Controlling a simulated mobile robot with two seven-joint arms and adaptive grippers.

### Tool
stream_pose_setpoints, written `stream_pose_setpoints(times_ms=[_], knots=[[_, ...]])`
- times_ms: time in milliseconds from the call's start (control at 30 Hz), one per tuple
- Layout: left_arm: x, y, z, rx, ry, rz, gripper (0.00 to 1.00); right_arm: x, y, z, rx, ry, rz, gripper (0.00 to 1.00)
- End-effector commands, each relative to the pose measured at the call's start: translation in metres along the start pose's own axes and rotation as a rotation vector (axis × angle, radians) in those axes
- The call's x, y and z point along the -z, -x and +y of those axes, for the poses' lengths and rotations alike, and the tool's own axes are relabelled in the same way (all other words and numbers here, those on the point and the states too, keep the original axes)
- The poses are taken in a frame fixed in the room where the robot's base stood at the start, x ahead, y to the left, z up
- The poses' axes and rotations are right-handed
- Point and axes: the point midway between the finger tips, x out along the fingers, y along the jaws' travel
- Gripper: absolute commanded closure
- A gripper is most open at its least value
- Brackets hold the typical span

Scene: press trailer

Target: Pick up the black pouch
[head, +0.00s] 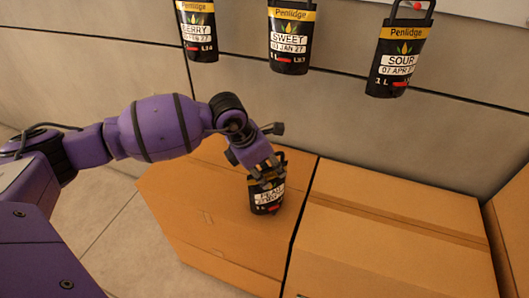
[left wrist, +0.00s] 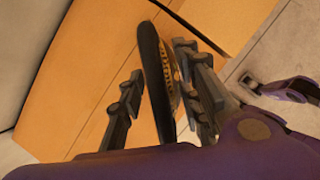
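The black pouch (head: 267,197) stands upright on a cardboard box, with a yellow band and a white label only partly readable. My left gripper (head: 268,172) reaches down over its top from the upper left. In the left wrist view the pouch (left wrist: 154,80) shows edge-on between the fingers of my left gripper (left wrist: 158,68). The fingers are apart, with a clear gap on the pouch's left side. On its right side the fingers are close to it; whether they touch I cannot tell. My right gripper does not show.
The pouch's cardboard box (head: 190,205) stands beside another box (head: 385,235), with a narrow dark gap between. Three similar black pouches hang on the wall behind: BERRY (head: 198,30), SWEET (head: 290,38) and SOUR (head: 398,60). Tiled floor (head: 100,215) shows at the left.

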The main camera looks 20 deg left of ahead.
Motion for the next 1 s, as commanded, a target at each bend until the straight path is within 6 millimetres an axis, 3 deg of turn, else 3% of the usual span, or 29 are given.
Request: stream_pose_setpoints(times_ms=[33, 267, 1000], knots=[[-0.001, 0.001, 0.0, -0.001, -0.001, -0.001, 0.72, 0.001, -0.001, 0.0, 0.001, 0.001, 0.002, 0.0], [-0.001, 0.001, 0.001, -0.001, -0.001, -0.001, 1.0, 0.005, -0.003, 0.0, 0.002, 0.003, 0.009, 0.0], [-0.005, 0.006, 0.001, -0.004, -0.002, -0.008, 1.0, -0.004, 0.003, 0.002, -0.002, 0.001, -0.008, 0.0]])
